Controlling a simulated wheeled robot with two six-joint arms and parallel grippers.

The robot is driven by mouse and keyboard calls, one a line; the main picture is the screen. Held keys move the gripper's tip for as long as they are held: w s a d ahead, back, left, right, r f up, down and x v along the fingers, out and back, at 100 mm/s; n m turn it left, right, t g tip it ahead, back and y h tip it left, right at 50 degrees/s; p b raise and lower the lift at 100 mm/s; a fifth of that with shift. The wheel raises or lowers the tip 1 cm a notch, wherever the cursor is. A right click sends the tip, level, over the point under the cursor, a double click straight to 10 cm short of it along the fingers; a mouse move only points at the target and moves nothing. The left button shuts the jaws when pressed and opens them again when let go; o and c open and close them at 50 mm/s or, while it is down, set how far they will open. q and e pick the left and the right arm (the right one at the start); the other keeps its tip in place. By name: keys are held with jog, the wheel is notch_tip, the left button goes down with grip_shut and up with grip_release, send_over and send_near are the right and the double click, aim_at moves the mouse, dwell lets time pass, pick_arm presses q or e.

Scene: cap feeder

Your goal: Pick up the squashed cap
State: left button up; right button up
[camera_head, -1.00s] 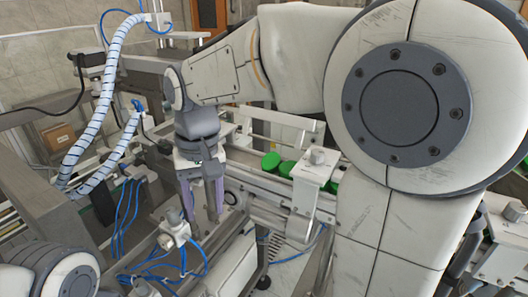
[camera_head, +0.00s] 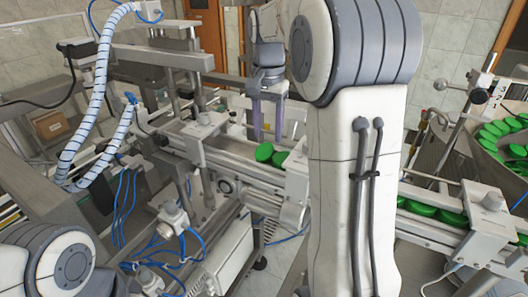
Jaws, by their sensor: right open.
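Two green caps sit on the conveyor track, the left one (camera_head: 264,151) just in front of the other (camera_head: 280,158). I cannot tell from this view whether either is squashed. My right gripper (camera_head: 267,136) points down with its two purple fingers apart, empty. Its fingertips are at or just behind the left cap in the picture; I cannot tell the exact height or gap. More green caps (camera_head: 421,208) lie on the track to the right, partly hidden by my right arm. My left gripper is out of the picture.
The conveyor (camera_head: 223,148) runs across the middle, with a white bracket (camera_head: 297,172) beside the caps. A feeder bowl (camera_head: 475,165) with several green caps is at the right. A metal frame (camera_head: 158,57) and blue-striped hoses (camera_head: 100,95) stand left of the gripper.

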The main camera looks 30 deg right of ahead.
aim_at(268, 146)
notch_tip(268, 146, down, 4)
jog(key=shift+d+r+p, duration=0.15)
jog(key=shift+p, duration=0.45)
jog(key=shift+f, duration=0.25)
jog(key=shift+w+f, duration=0.1)
jog(key=shift+f, duration=0.05)
grip_shut()
